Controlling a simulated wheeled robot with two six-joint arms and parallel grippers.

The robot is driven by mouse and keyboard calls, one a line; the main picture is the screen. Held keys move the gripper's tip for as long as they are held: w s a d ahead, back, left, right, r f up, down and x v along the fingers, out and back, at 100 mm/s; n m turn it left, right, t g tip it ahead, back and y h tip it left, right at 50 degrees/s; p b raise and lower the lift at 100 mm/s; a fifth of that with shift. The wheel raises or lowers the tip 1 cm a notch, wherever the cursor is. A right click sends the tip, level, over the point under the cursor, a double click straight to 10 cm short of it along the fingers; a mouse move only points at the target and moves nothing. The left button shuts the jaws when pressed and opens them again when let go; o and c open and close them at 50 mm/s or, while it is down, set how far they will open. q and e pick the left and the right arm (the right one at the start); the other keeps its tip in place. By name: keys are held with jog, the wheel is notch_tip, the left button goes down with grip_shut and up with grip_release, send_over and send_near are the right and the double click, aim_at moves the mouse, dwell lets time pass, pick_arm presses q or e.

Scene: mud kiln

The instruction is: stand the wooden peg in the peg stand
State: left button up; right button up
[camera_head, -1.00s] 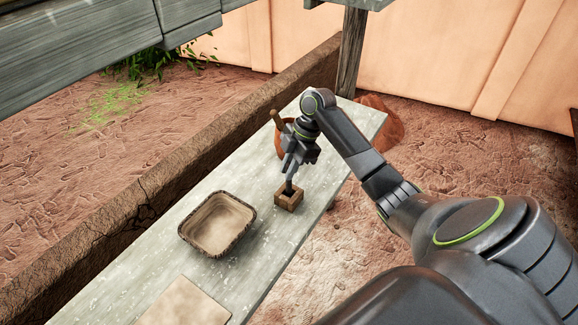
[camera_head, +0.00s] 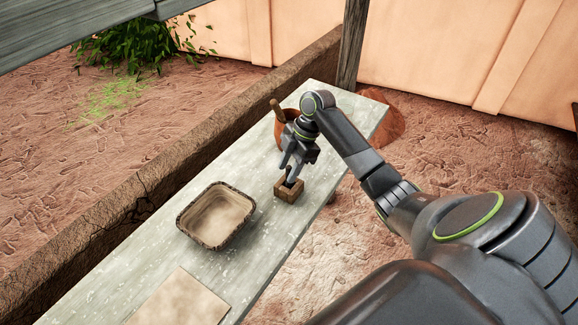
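The peg stand (camera_head: 288,190) is a small brown wooden block with a dark opening on top, on the grey bench. My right gripper (camera_head: 289,171) points down just above the stand, with its fingers apart and one fingertip at or over the opening. I see no peg between the fingers; the fingers hide part of the opening, so I cannot tell what is inside. A brown wooden stick (camera_head: 277,111) leans up from the clay pot behind the gripper; I cannot tell whether it is the peg. My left gripper is not in view.
The grey bench (camera_head: 140,262) runs diagonally. A shallow brown tray (camera_head: 183,228) sits left of the stand, and a flat tan board (camera_head: 180,300) lies nearer. The orange clay pot (camera_head: 283,139) stands behind my gripper. A low mud wall (camera_head: 140,197) runs along the bench's left side.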

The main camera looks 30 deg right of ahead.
jog(key=w+v, duration=0.1)
jog(key=v, duration=1.6)
jog(key=shift+s+r+b, duration=0.3)
jog(key=shift+s+b, duration=0.1)
jog(key=shift+s, duration=0.1)
jog(key=shift+f, duration=0.1)
